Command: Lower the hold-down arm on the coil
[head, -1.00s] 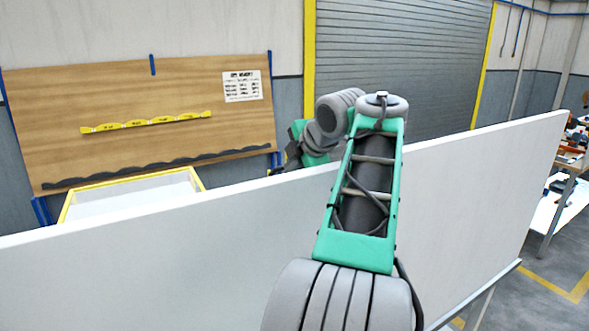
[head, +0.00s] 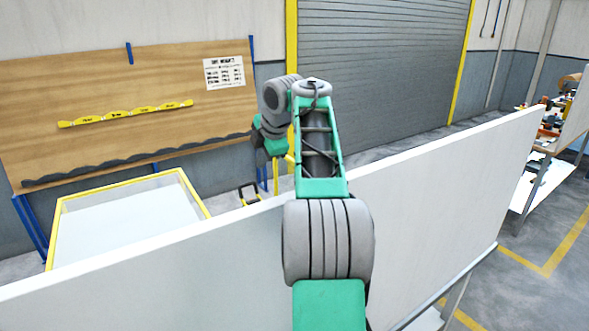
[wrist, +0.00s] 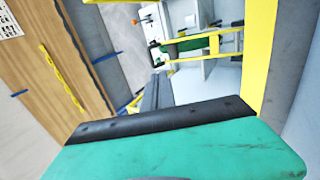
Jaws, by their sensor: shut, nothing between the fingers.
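My gripper (head: 262,152) is at the end of my raised arm, beyond the white panel in the head view. In the wrist view its grey fingers (wrist: 157,90) lie close together with nothing held between them. I cannot make out the coil or the hold-down arm for certain in either view. In the wrist view a yellow frame (wrist: 205,58) with a green part (wrist: 192,45) stands beyond the fingers, apart from them. I cannot tell whether it belongs to the hold-down arm.
A tall white panel (head: 420,185) crosses the head view in front of me. Behind it are a yellow-rimmed white bin (head: 120,188) and a wooden board (head: 110,85) with a yellow strip (head: 125,113). A cluttered bench (head: 545,150) stands at right, beside open floor.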

